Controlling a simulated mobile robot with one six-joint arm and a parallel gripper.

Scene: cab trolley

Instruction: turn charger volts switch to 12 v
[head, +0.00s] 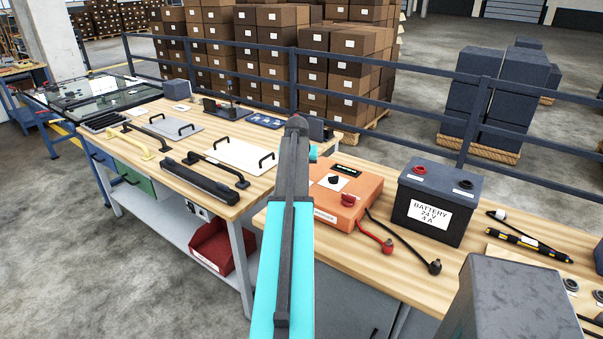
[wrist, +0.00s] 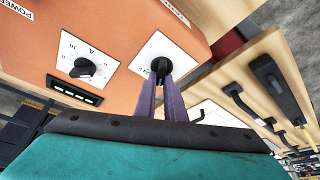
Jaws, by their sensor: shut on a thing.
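The orange charger (head: 372,185) stands on the wooden bench, partly hidden behind my arm in the head view. In the wrist view its orange face (wrist: 120,30) fills the upper left. The volts switch is a black knob (wrist: 160,66) on a white plate (wrist: 172,45); its markings are mostly covered, so I cannot read its setting. My gripper (wrist: 163,84) has its two purple fingers shut on this knob. Beside it on the charger is a second black knob (wrist: 82,68) on a white plate marked A.
A dark battery (head: 435,205) labelled 24 V, 4 A stands right of the charger. Red and black clamps (head: 387,246) on leads lie in front of it. A grey box (head: 510,305) stands at the near right. Handles and plates lie on the left bench (head: 240,190).

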